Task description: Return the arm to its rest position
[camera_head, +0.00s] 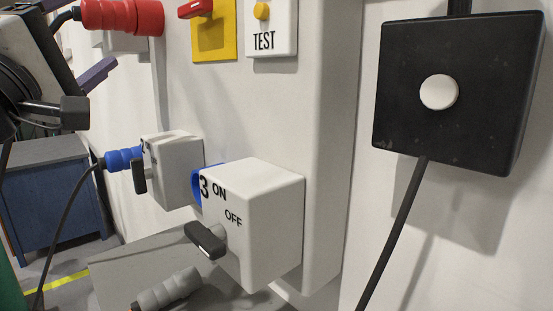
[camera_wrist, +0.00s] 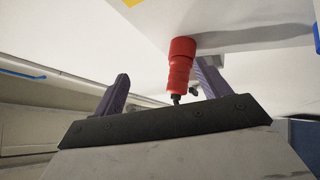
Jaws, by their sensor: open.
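My gripper (camera_wrist: 163,69) shows in the wrist view as two purple fingers, spread wide apart above a dark bar. A red plug (camera_wrist: 180,62) appears between them, closer to the right finger; I cannot tell how far beyond the fingers it is. In the head view my gripper (camera_head: 98,76) is at the upper left, partly cut off by the frame edge. Its purple finger is below the red plug (camera_head: 122,16), which sits at a light grey socket on the panel. Nothing is seen held in the fingers.
A blue plug (camera_head: 122,159) sits in a grey socket box (camera_head: 172,168). A white ON/OFF switch box (camera_head: 258,222) juts out below the TEST button panel (camera_head: 271,36). A black box with a white button (camera_head: 500,90) is at right. A grey plug (camera_head: 170,289) lies low.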

